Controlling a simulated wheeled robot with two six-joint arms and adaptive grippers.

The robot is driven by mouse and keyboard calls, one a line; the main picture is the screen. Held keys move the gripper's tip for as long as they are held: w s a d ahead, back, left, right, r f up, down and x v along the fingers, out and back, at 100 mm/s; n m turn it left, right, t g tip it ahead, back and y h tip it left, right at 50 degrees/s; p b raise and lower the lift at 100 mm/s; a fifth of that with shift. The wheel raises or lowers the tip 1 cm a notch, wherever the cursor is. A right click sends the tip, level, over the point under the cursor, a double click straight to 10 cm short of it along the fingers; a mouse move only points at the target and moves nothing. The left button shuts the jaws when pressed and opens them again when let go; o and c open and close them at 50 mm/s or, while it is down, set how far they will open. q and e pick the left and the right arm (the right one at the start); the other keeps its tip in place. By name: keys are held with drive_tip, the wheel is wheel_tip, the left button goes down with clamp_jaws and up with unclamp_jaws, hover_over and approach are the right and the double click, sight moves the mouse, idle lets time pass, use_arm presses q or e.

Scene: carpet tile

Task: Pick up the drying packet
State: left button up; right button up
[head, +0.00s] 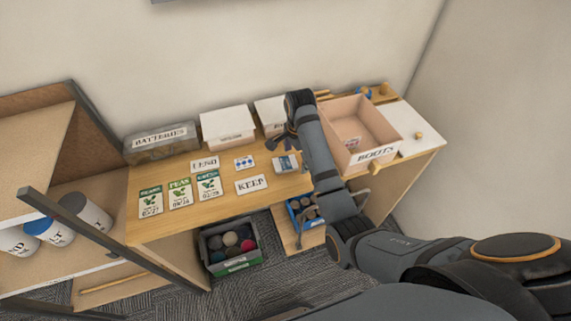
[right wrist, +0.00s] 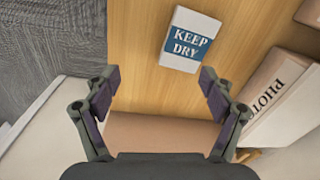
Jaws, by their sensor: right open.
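The drying packet, a small white packet with a blue label reading KEEP DRY (right wrist: 190,40), lies flat on the wooden desk top. In the head view the packet (head: 286,164) lies just in front of my right gripper (head: 281,142). My right gripper also shows in the right wrist view (right wrist: 160,85), with its two fingers wide apart and nothing between them. The packet is beyond the fingertips, a little right of the middle between them. My left gripper is not in view.
A KEEP card (head: 251,184), a LEND card (head: 204,163) and several seed packets (head: 180,194) lie on the desk. A BATTERIES box (head: 161,143) and white boxes (head: 228,126) line the wall. A pink open drawer marked BOOTS (head: 378,154) stands right. A PHOTO box (right wrist: 280,95) is near the packet.

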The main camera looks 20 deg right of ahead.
sight(285, 163)
drive_tip(key=w+r+m+b, duration=0.1)
drive_tip(key=w+a+m+b, duration=0.1)
drive_tip(key=w+a+r+m, duration=0.1)
drive_tip(key=shift+w+a+r+g+b, duration=0.2)
drive_tip(key=shift+w+r+g+b, duration=0.1)
drive_tip(key=shift+w+r+b, duration=0.1)
drive_tip(key=shift+f, duration=0.45)
drive_tip(key=shift+w+a+f+p, duration=0.15)
drive_tip(key=shift+f+p, duration=0.15)
drive_tip(key=shift+f, duration=0.6)
drive_tip(key=f, duration=0.1)
drive_tip(key=f+p, duration=0.1)
drive_tip(key=f, duration=0.3)
drive_tip(key=shift+s+d+p, duration=0.2)
drive_tip(key=shift+s+p, duration=0.05)
drive_tip(key=shift+p, duration=0.15)
drive_tip(key=shift+w+f, duration=0.1)
drive_tip(key=shift+f, duration=0.05)
drive_tip(key=c, duration=1.2)
